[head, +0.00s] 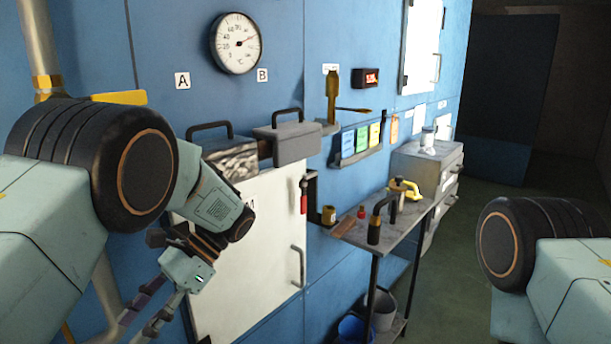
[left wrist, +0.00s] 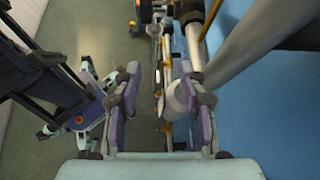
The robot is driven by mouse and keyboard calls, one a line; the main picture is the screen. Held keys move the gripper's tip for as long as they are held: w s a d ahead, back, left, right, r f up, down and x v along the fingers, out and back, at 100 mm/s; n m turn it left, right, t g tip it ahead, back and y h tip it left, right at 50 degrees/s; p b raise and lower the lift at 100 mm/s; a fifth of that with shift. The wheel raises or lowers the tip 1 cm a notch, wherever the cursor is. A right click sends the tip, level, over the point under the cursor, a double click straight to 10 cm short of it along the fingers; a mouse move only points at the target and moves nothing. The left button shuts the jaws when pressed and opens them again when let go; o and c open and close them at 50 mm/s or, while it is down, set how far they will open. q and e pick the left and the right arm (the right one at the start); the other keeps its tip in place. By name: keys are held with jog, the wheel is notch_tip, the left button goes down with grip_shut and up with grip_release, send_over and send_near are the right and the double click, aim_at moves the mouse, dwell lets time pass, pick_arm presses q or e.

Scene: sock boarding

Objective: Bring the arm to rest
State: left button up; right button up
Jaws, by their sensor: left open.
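My left arm comes in from the left in the head view, bent at its black joint, with its forearm hanging low in front of the white panel door. My left gripper (head: 142,318) points down and to the left, apart from the door. In the left wrist view my left gripper (left wrist: 160,108) has its two purple-padded fingers spread wide. I see nothing clasped between them; pipework and floor show beyond. My right arm shows only as a shoulder at the right edge of the head view, and its gripper is out of view.
A white door (head: 245,250) with a handle is set in the blue wall. A round gauge (head: 236,43) hangs above it. A small metal table (head: 385,232) with tools stands right of the door, with a blue bucket (head: 352,328) below. A grey pipe (left wrist: 255,50) passes near the gripper.

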pick_arm(q)
notch_tip(320, 180, down, 16)
jog(key=w+d+t+h, duration=0.1)
jog(key=d+t+h, duration=0.2)
jog(key=t+h, duration=0.15)
jog(key=s+d+f+n+t+h+b, duration=0.2)
jog(key=s+f+n+t+h+b, duration=0.3)
jog(key=f, duration=0.6)
jog(key=s+a+f+n+b, duration=0.1)
jog(key=s+f, duration=0.3)
jog(key=s, duration=0.8)
jog(key=s+a+f+n+g+y+b, duration=0.1)
jog(key=s+f+n+b, duration=0.1)
jog(key=s, duration=1.1)
notch_tip(320, 180, down, 2)
jog(key=shift+f+n+b, duration=0.2)
jog(key=shift+n+b, duration=0.1)
jog(key=shift+b, duration=0.15)
pick_arm(e)
notch_tip(320, 180, down, 9)
jog(key=shift+s+a+r, duration=0.15)
jog(key=shift+s+r, duration=0.05)
jog(key=shift+s, duration=0.1)
